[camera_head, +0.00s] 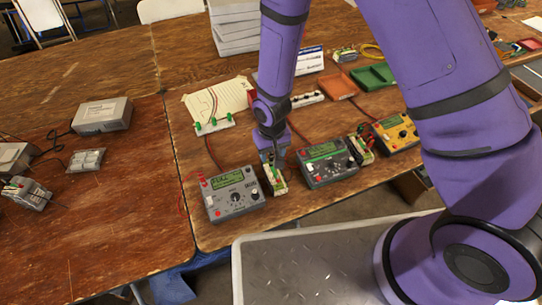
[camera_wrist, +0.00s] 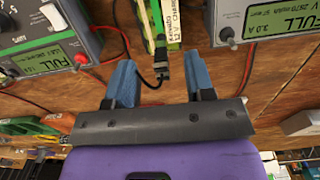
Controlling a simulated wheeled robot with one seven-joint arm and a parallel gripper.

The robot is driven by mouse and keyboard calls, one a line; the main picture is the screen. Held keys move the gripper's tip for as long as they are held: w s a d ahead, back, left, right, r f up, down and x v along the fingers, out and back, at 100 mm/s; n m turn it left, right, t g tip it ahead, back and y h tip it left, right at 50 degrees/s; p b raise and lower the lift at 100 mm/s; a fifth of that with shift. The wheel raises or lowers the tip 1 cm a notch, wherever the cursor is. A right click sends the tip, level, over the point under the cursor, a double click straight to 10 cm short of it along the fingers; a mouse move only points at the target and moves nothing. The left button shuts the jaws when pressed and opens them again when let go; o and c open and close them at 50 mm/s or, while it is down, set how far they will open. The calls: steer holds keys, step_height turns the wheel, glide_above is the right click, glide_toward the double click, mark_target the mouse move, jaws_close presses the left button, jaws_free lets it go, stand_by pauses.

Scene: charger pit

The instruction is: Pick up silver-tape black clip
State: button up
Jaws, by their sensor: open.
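A small black clip (camera_wrist: 161,68) on a thin black lead shows between my fingers in the wrist view. It lies by the lower end of a battery pack (camera_wrist: 166,25) with green-yellow sides and a white label. I cannot clearly make out silver tape on the clip. My gripper (camera_wrist: 159,62) is open, its two blue fingers on either side of the clip and not closed on it. In the head view my gripper (camera_head: 272,156) points down just behind the same battery pack (camera_head: 276,183) and hides the clip.
A grey charger (camera_head: 235,195) stands left of the pack and another charger (camera_head: 328,163) stands right, both close. A yellow charger (camera_head: 394,131) is farther right. Red leads cross the wooden table (camera_head: 130,200). Green and orange trays (camera_head: 372,77) lie behind.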

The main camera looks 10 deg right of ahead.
mark_target(271, 154)
steer(key=shift+f, duration=1.7)
steer(key=shift+c, duration=0.5)
steer(key=c, duration=0.7)
steer(key=shift+r, duration=0.1)
